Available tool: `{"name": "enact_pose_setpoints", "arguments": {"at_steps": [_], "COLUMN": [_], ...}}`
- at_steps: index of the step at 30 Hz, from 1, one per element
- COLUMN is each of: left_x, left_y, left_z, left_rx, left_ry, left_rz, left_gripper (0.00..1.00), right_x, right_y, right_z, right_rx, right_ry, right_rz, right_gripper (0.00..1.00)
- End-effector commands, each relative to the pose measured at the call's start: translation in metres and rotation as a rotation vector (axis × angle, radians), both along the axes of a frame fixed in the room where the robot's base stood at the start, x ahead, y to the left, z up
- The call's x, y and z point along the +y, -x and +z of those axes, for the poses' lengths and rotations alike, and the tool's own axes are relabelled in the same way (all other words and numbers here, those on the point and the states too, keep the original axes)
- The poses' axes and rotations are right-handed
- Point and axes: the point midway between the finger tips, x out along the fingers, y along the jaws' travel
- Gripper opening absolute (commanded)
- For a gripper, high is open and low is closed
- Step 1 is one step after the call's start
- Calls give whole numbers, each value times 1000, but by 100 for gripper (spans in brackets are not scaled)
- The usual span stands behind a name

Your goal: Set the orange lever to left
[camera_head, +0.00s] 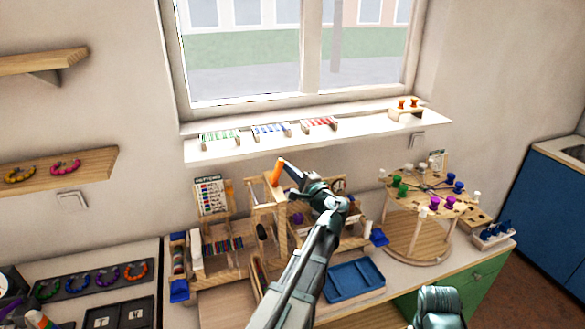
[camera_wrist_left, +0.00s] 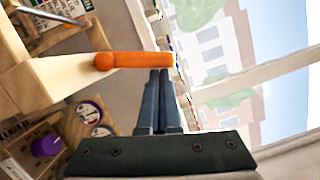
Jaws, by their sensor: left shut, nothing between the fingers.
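The orange lever (camera_head: 276,173) stands up from a wooden post of the bead frame, tilted a little to the right at its top in the head view. In the left wrist view the orange lever (camera_wrist_left: 138,60) lies across the picture, with its round base on the light wooden post (camera_wrist_left: 60,83). My left gripper (camera_head: 284,164) is shut and empty, its fingertips close to the lever's free end on the right side. In the left wrist view its fingertips (camera_wrist_left: 159,72) are just below the lever; I cannot tell whether they touch it. My right gripper's fingers are not seen.
A windowsill (camera_head: 350,137) with small bead racks runs behind the bench. A round wooden stand (camera_head: 420,250) with coloured knobs is to the right. A blue tray (camera_head: 354,281) lies in front. A dark rack of bead rings (camera_head: 85,282) is at the left.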

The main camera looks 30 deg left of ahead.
Motion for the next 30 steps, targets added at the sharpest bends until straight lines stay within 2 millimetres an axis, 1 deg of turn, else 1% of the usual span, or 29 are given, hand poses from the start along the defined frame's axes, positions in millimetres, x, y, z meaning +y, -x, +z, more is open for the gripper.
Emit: {"name": "enact_pose_setpoints", "arguments": {"at_steps": [1, 3, 15, 24, 30], "left_x": [2, 4, 19, 30, 34], "left_y": [3, 6, 24, 36, 41], "left_z": [7, 11, 20, 21, 19], "left_rx": [-32, -82, -371, -556, -620], "left_ry": [28, 71, 317, 473, 528], "left_rz": [1, 1, 2, 1, 0], "left_gripper": [0, 0, 0, 0, 0], "right_x": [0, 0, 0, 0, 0], "right_y": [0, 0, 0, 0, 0], "right_z": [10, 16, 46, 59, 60], "right_rx": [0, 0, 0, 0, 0], "right_ry": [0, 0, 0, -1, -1], "right_rz": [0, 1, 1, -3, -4], "right_gripper": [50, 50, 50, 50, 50]}}
